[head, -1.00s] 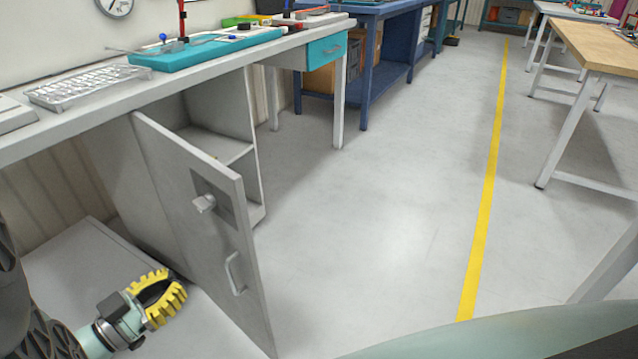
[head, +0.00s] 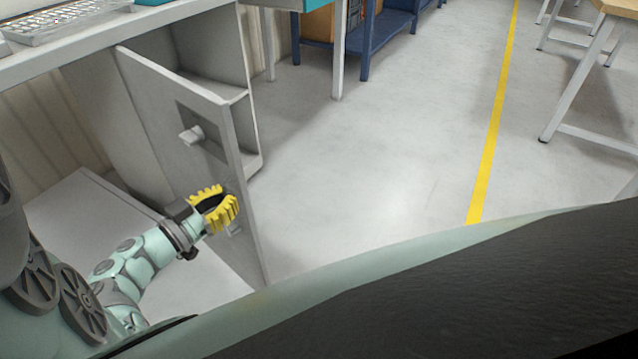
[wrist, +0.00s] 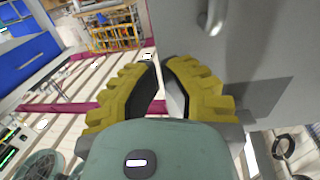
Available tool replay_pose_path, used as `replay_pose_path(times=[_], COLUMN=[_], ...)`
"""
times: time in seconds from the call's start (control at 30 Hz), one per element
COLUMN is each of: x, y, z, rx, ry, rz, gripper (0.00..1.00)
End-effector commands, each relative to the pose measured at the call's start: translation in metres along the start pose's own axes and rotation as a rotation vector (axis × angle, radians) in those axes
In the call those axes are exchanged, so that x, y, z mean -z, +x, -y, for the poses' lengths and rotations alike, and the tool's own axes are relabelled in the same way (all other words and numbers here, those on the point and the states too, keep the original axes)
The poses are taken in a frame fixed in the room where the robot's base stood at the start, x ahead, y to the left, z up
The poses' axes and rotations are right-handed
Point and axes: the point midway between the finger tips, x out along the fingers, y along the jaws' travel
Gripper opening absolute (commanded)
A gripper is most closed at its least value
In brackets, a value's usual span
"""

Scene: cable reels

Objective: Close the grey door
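The grey door (head: 180,95) stands swung open from a grey cabinet (head: 215,50) under the bench, showing its outer face. A pale lock knob (head: 191,134) sits on its upper part. My gripper (head: 229,195), with yellow ribbed fingers, is in front of the door's outer face near the handle. In the wrist view, my gripper (wrist: 160,66) has its tips close together with a narrow gap, nothing held. The door (wrist: 265,45) and handle (wrist: 212,17) show beyond the right finger, apart from it.
The bench top (head: 130,38) runs above the cabinet, with a keyboard (head: 65,22) on it. A low grey surface (head: 75,215) lies left of the door. The floor (head: 370,140) right of the door is clear, up to a yellow line (head: 495,120).

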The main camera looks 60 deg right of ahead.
Motion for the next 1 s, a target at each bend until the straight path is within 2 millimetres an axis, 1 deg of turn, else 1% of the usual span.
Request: replay_pose_path(times=[0.03,0.1,0.2,0.63,0.77,0.87,0.97,1.0], x=[-0.001,-0.001,0.0,0.0,0.001,0.001,0.001,0.001], y=[0.008,0.015,0.02,0.023,0.029,0.041,0.059,0.068], z=[-0.002,-0.002,-0.001,-0.002,-0.002,-0.004,-0.005,-0.005], rx=[-0.006,-0.008,-0.006,-0.004,0.007,0.023,0.057,0.076], ry=[0.001,0.001,0.002,0.0,0.0,-0.002,-0.003,-0.003], rz=[-0.002,-0.002,-0.001,0.0,-0.001,-0.003,-0.002,-0.002], gripper=[0.0,0.0,0.0,0.0,0.0,0.0,0.0,0.0])
